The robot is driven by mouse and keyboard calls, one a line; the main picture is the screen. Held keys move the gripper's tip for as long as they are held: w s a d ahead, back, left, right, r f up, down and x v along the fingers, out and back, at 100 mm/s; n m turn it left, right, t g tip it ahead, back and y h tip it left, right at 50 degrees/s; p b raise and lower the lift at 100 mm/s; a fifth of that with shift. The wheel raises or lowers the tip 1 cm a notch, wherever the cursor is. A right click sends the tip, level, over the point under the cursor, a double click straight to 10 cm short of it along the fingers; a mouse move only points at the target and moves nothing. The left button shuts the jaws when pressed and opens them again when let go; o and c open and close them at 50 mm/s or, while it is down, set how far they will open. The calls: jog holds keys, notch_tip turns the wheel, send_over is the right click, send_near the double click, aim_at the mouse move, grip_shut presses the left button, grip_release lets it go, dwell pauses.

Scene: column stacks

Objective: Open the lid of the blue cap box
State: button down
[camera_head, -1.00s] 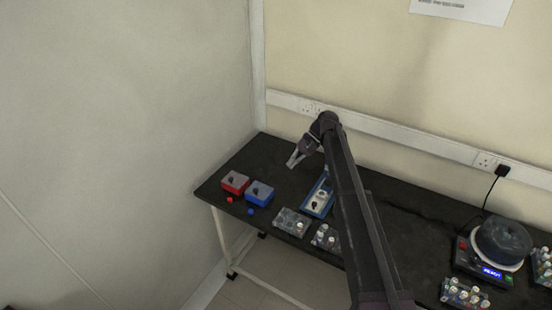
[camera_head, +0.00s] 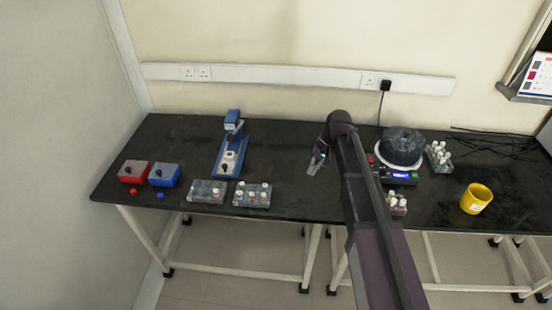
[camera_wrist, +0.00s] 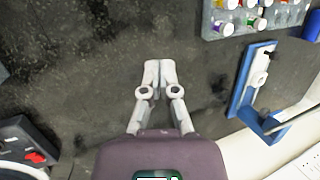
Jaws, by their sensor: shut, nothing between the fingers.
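My gripper (camera_head: 314,168) is well to the right of the box, over the bench between the blue stand and the round device. In the wrist view my gripper (camera_wrist: 153,66) has its fingertips together with nothing between them, above bare black bench.
A red box (camera_head: 133,172) stands left of the blue one. A blue stand (camera_head: 230,150) and two tube racks (camera_head: 207,191) (camera_head: 252,195) lie between the boxes and my gripper. A round device (camera_head: 401,148) and a yellow mug (camera_head: 476,198) are to the right.

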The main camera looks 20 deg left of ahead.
jog(key=s+d+f+b, duration=0.1)
jog(key=d+f, duration=0.1)
jog(key=d, duration=0.4)
jog(key=s+d+f+m+t+b, duration=0.1)
jog(key=d+f, duration=0.1)
jog(key=d, duration=0.4)
jog(key=d+f+m+t+h+b, duration=0.1)
jog(key=d+f+b, duration=0.1)
jog(key=d, duration=0.4)
jog(key=shift+s, duration=0.4)
jog(key=s+d+f+m+h+b, duration=0.1)
jog(key=s+d+f+b, duration=0.1)
jog(key=d, duration=0.6)
jog(key=s+d+f+t+h+b, duration=0.1)
jog(key=s+d+f+b, duration=0.1)
jog(key=s+d, duration=0.3)
jog(key=d, duration=0.4)
jog(key=shift+f+m+t, duration=0.25)
jog(key=shift+m+t, duration=0.05)
jog(key=shift+m, duration=0.1)
jog(key=shift+a, duration=0.2)
